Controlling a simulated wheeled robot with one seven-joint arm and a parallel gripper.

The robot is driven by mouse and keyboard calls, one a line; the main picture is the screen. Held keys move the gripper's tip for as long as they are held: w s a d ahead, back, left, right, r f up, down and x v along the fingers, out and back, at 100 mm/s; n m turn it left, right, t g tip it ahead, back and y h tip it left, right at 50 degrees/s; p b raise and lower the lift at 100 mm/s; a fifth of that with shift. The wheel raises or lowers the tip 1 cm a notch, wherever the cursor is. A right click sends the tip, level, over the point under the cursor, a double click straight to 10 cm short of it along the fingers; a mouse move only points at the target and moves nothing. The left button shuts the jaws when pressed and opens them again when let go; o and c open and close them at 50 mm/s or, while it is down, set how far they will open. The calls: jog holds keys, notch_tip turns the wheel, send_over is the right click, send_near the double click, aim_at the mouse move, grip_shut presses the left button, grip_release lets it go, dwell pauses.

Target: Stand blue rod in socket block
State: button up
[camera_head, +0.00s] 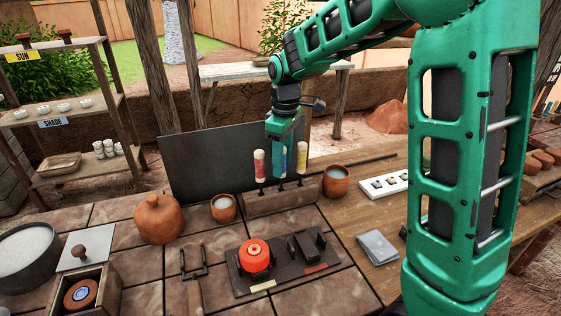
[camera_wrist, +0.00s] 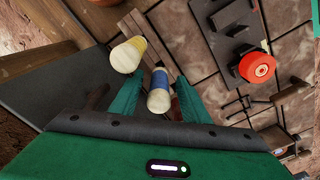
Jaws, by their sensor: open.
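My gripper (camera_head: 283,150) is over the blue rod. In the wrist view, the blue rod (camera_wrist: 159,92) lies between the two green fingers of my open gripper (camera_wrist: 158,97), with gaps visible. A yellow rod (camera_wrist: 130,53) is just outside the left finger. I cannot tell which block is the socket block; the brown block also shows in the wrist view (camera_wrist: 133,27).
A dark plate (camera_head: 240,283) with an orange-red round piece (camera_head: 255,256) and a dark notched block (camera_head: 306,246) lies in front. Clay cups stand on both sides of the brown block. A dark upright panel (camera_head: 205,160) is behind. A white slotted tray (camera_head: 383,186) lies right.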

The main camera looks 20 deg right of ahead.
jog(key=shift+r, duration=0.1)
notch_tip(320, 180, up, 10)
jog(key=shift+d+f, duration=0.1)
jog(key=shift+d, duration=0.05)
jog(key=shift+r, duration=0.3)
jog(key=shift+s+d, duration=0.15)
jog(key=s+d+f+m, duration=0.3)
jog(key=s+d+m, duration=0.2)
jog(key=s, duration=0.6)
jog(key=s+d+f+m, duration=0.4)
jog(key=s+d+m, duration=0.1)
jog(key=s, duration=0.5)
jog(key=s+d+f+m, duration=0.3)
jog(key=s+d+m, duration=0.3)
jog(key=s, duration=0.5)
jog(key=shift+s+d+f, duration=0.15)
jog(key=shift+s+f, duration=0.05)
jog(key=shift+s, duration=0.15)
